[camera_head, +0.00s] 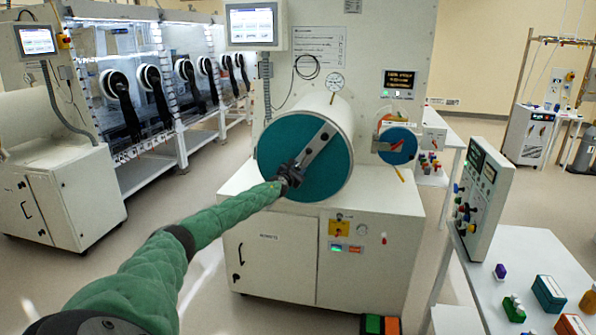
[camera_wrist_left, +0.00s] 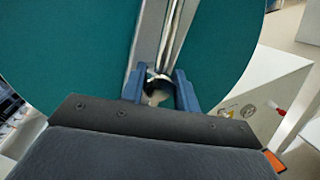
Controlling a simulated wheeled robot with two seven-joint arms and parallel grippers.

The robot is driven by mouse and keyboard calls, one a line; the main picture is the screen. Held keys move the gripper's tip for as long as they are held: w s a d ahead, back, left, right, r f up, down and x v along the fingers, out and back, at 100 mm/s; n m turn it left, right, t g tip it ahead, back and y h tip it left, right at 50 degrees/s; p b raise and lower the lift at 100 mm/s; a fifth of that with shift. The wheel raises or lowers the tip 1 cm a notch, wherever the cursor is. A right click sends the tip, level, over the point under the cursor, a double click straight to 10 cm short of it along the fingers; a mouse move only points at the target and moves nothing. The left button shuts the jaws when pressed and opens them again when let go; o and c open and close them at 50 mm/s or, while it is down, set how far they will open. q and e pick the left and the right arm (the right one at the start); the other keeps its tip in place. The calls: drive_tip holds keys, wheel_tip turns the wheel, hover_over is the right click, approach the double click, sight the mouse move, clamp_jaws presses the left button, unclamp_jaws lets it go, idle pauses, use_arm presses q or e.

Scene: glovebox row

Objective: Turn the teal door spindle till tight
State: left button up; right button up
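The teal door (camera_head: 275,140) is the round end of a large white cylinder. It looks closed. A grey metal bar (camera_head: 318,143) runs from its upper right towards its middle. My left gripper (camera_head: 291,173) is at the lower end of this bar and hides most of the spindle there. In the left wrist view, the blue fingers (camera_wrist_left: 159,92) stand on both sides of a shiny round part, seemingly the spindle (camera_wrist_left: 158,84), which fills the gap between them. The teal door (camera_wrist_left: 75,50) and bar (camera_wrist_left: 165,35) lie close ahead. My right gripper is not in view.
A smaller blue round door (camera_head: 397,145) with a red-orange handle is to the right. A gauge (camera_head: 335,82) sits above the cylinder. A white cabinet (camera_head: 265,255) stands below. A table (camera_head: 540,250) with a control panel and small items is at the right.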

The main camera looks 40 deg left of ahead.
use_arm(q)
drive_tip(key=shift+s+f, duration=0.1)
drive_tip(key=v, duration=0.7)
drive_tip(key=shift+s+d, duration=0.15)
drive_tip(key=shift+s, duration=0.05)
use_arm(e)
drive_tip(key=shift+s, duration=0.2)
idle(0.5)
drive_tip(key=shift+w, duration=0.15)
